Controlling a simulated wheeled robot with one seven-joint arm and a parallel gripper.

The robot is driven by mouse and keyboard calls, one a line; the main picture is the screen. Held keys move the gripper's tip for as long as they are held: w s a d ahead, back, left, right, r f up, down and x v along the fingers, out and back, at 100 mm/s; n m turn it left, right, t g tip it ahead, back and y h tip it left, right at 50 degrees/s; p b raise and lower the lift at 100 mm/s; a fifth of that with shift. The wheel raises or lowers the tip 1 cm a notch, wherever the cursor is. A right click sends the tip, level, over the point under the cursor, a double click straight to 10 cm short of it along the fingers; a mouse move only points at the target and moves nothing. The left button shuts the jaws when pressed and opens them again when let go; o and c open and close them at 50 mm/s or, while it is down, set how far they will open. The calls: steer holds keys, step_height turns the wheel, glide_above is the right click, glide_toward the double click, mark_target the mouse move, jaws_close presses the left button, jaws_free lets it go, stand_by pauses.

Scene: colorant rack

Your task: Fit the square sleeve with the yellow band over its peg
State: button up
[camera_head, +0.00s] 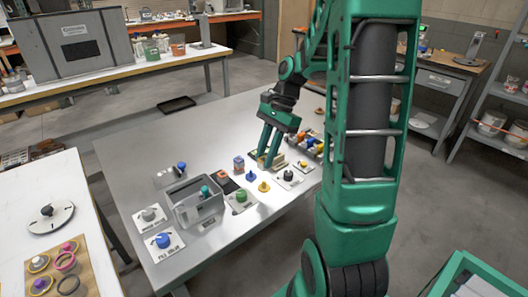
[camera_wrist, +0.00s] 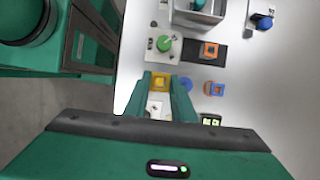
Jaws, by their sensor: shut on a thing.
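My gripper (camera_head: 268,163) is shut on the square sleeve with the yellow band (camera_wrist: 158,76). The wrist view shows the sleeve between the two green fingertips, with brighter yellow in its middle. In the head view the fingers largely hide the sleeve. A yellow peg (camera_head: 264,187) stands on the table, in front of the fingertips in the head view. The gripper looks raised above the table, with the sleeve apart from the peg in that view. I cannot tell how exactly they line up.
A blue peg (camera_head: 251,176) stands left of the yellow peg. Near it are a blue-and-orange sleeve (camera_wrist: 214,88), an orange sleeve (camera_wrist: 210,49) on a dark mat, a green knob (camera_wrist: 164,44), a black knob (camera_head: 288,175) and a grey bin (camera_head: 185,212). The table's back left is clear.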

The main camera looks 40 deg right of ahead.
glide_above(264, 182)
steer(key=shift+w+d+f, duration=0.1)
steer(key=shift+d+f, duration=0.15)
steer(key=shift+f, duration=0.9)
steer(key=shift+w+d+f, duration=0.1)
steer(key=shift+d+f, duration=0.1)
steer(key=shift+f, duration=0.9)
steer(key=shift+s+f, duration=0.1)
steer(key=shift+f, duration=1.75)
steer(key=o, duration=1.1)
steer(key=shift+r, duration=0.1)
steer(key=v, duration=1)
steer(key=shift+r, duration=0.25)
steer(key=shift+d, duration=0.1)
